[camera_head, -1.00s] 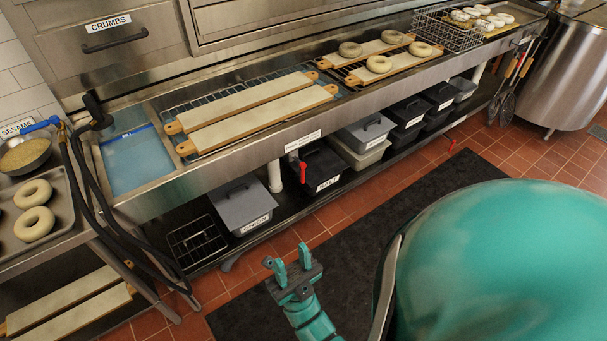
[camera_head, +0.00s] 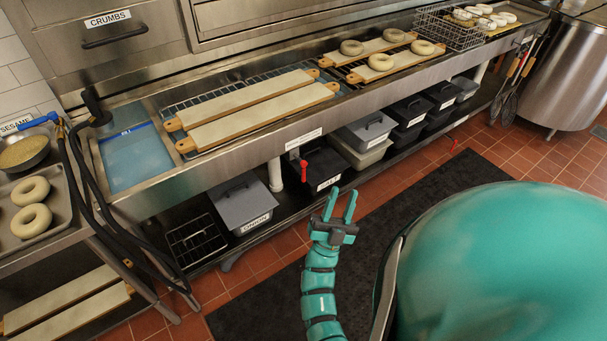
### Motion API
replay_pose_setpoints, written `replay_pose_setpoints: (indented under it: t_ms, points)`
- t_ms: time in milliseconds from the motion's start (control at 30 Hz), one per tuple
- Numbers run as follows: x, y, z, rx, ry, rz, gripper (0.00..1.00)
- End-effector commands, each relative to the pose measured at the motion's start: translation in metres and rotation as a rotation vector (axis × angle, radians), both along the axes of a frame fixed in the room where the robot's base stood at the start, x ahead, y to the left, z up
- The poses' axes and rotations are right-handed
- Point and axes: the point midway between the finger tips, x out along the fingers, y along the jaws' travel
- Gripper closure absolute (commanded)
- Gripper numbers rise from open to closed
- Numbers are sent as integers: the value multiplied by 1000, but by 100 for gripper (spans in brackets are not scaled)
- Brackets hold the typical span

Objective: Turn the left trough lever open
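The left trough lever (camera_head: 304,170) is a small red handle hanging below the front edge of the steel trough (camera_head: 230,165), above the dark bins. A second red lever (camera_head: 453,145) shows farther right under the same trough. My gripper (camera_head: 343,192) is teal with a dark palm. Its two fingers point up toward the trough, apart and empty. In the picture it is below and to the right of the left lever, with a visible gap between them. The lever's valve body is small and hard to make out.
Lidded bins (camera_head: 242,203) and a wire rack (camera_head: 196,243) stand on the low shelf. Boards (camera_head: 262,115) lie across the trough top. A large teal rounded form (camera_head: 510,260) fills the lower right. Dark mat (camera_head: 255,300) and red tile floor lie in front.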

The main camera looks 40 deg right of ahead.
Motion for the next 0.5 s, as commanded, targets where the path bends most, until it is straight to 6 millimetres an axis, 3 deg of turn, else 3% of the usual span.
replay_pose_setpoints:
  t_ms: [100,200,400,500]
  points:
    - [33,-38,-42,164,184,-46,67]
    - [66,-54,-87,294,373,-42,67]
    - [124,-38,-178,427,762,69,67]
    - [141,-21,-209,426,914,125,67]
